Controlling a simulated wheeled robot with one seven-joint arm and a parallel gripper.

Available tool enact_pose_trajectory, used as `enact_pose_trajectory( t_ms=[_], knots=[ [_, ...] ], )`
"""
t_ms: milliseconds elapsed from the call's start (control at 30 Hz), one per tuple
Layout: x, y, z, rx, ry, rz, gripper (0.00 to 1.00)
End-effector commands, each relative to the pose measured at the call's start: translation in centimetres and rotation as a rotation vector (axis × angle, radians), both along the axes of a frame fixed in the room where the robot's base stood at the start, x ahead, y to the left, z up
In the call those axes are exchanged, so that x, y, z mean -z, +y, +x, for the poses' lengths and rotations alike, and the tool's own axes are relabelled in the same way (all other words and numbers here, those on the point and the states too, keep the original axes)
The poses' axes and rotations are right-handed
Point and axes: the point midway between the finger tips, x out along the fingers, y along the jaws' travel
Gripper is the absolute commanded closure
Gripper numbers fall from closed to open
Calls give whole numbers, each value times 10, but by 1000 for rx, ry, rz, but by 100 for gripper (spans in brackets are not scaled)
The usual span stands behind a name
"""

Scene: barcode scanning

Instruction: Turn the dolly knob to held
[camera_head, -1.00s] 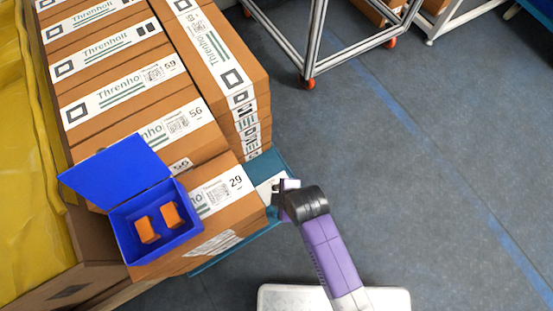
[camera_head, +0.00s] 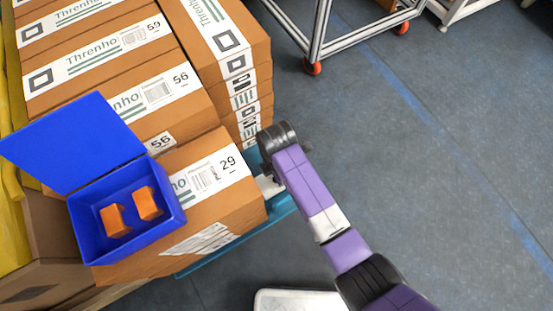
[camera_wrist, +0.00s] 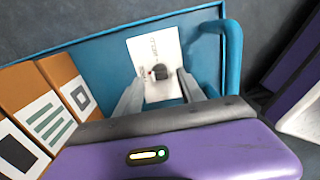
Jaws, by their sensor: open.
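The dolly (camera_wrist: 95,48) is a teal-blue platform with a raised tube handle (camera_wrist: 236,55). A white plate (camera_wrist: 143,48) is on it, and a small dark round knob (camera_wrist: 159,72) sits on this plate. My gripper (camera_wrist: 163,80) is open in the wrist view, its two grey fingers pointing at the plate, one on each side of the knob. I cannot tell whether they touch it. The knob's setting is too small to read. In the head view the dolly's teal edge (camera_head: 235,240) and part of the white plate (camera_head: 268,185) show, while my wrist hides the knob.
Stacked brown cartons (camera_head: 225,190) stand on the dolly, left of my arm. An open blue bin (camera_head: 125,212) with two orange blocks (camera_head: 147,203) sits on a carton. A metal frame cart (camera_head: 318,40) on red casters stands behind. The floor to the right is clear.

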Motion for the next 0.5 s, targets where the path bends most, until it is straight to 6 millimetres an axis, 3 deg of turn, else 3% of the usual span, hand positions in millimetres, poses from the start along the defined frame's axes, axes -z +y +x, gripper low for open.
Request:
enact_pose_trajectory(
  t_ms=[133, 467, 500],
  knots=[
    [16, 0, 0, 0, 1, -1, 54],
    [18, 0, 0, 1, -1, 1, 54],
    [18, 0, 0, 1, -1, 1, 58]
  ],
)
